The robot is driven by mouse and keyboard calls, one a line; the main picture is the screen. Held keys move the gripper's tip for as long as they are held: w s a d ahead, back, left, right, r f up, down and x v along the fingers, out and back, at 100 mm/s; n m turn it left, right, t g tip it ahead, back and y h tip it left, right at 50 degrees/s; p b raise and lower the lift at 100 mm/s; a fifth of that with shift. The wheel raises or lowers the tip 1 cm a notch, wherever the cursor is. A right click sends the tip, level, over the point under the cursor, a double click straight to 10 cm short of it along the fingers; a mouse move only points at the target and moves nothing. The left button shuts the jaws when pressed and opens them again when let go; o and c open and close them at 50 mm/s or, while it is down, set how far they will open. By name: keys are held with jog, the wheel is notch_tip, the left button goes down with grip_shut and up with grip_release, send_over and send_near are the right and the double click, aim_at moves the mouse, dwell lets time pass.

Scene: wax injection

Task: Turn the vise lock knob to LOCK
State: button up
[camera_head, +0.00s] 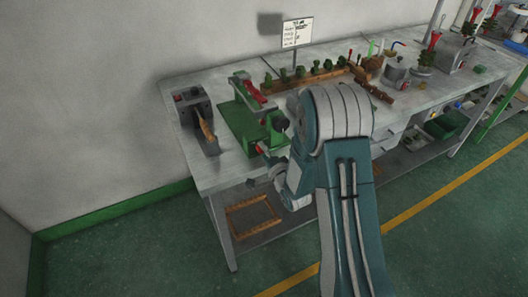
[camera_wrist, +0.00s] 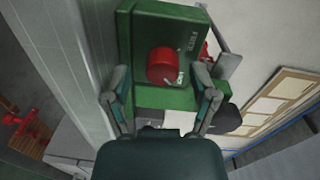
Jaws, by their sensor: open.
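The vise lock knob (camera_wrist: 163,66) is a red cylinder on the green vise body (camera_wrist: 143,22), seen in the middle of the wrist view. A small pale mark shows at its lower right edge, and faint lettering is printed on the green face beside it. In the head view the green vise (camera_head: 247,128) stands at the table's front edge, partly behind my arm. My gripper (camera_wrist: 163,97) is open, with one finger on each side of the knob in the wrist view and nothing between the fingertips. I cannot tell how far they are from the knob.
A dark device with a wooden handle (camera_head: 192,108) stands left of the vise. A rack of green pieces (camera_head: 300,79) and a sign (camera_head: 297,33) are behind it. Open floor lies in front of the workbench (camera_head: 172,88).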

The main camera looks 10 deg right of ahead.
jog(key=v, duration=1.2)
jog(key=shift+f, duration=0.1)
jog(key=s+d+r+n+g+h, duration=0.1)
jog(key=d+r+n+g+h, duration=0.1)
jog(key=r+n+g+h, duration=0.3)
jog(key=s+d+r+n, duration=0.1)
jog(key=d+r+n, duration=0.1)
jog(key=r, duration=0.5)
jog(key=s+a+r+n+g, duration=0.1)
jog(key=s+r+n+g, duration=0.1)
jog(key=s, duration=0.8)
jog(key=s+a+r+n+g, duration=0.1)
jog(key=s+r+n+g, duration=0.2)
jog(key=s+r, duration=0.4)
jog(key=s+g, duration=0.1)
jog(key=s, duration=0.2)
